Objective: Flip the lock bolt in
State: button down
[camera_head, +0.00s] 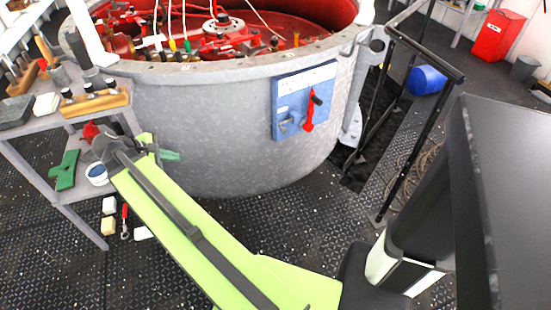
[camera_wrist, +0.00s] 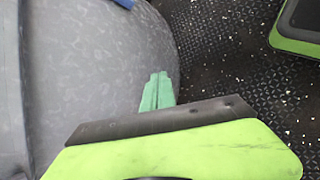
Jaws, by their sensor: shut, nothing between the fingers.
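A blue panel (camera_head: 290,91) is fixed to the outside of the large grey round tank (camera_head: 220,130). A red lever (camera_head: 309,118) with a dark knob hangs down the right part of the panel, and a small grey-blue bracket (camera_head: 288,123) sits at its lower left. I cannot tell which piece is the bolt. My gripper (camera_head: 170,155) is shut and empty in front of the tank's left side, well left of the panel and lower. Its green fingers (camera_wrist: 158,90) show together in the wrist view. A blue bit at that view's top edge may be the panel.
A grey workbench (camera_head: 60,120) with tools, blocks and a white-and-blue cup stands at the left, close to my gripper. Black handrails (camera_head: 410,160) and a blue barrel (camera_head: 427,79) are right of the tank. Space in front of the panel looks clear.

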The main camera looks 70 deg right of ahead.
jog(key=s+d+f+n+g+h+b, duration=0.2)
jog(key=s+d+f+g+b, duration=0.1)
jog(key=s+d+b, duration=0.5)
jog(key=s+d+f+n+g+h+b, duration=0.3)
jog(key=s+d+b, duration=0.5)
jog(key=d, duration=0.5)
jog(key=shift+s+d+f+n+g+b, duration=0.2)
jog(key=shift+s+f+n+g+b, duration=0.15)
jog(key=shift+f+b, duration=0.55)
jog(key=b+x, duration=0.2)
jog(key=x, duration=1.2)
jog(key=shift+r, duration=0.15)
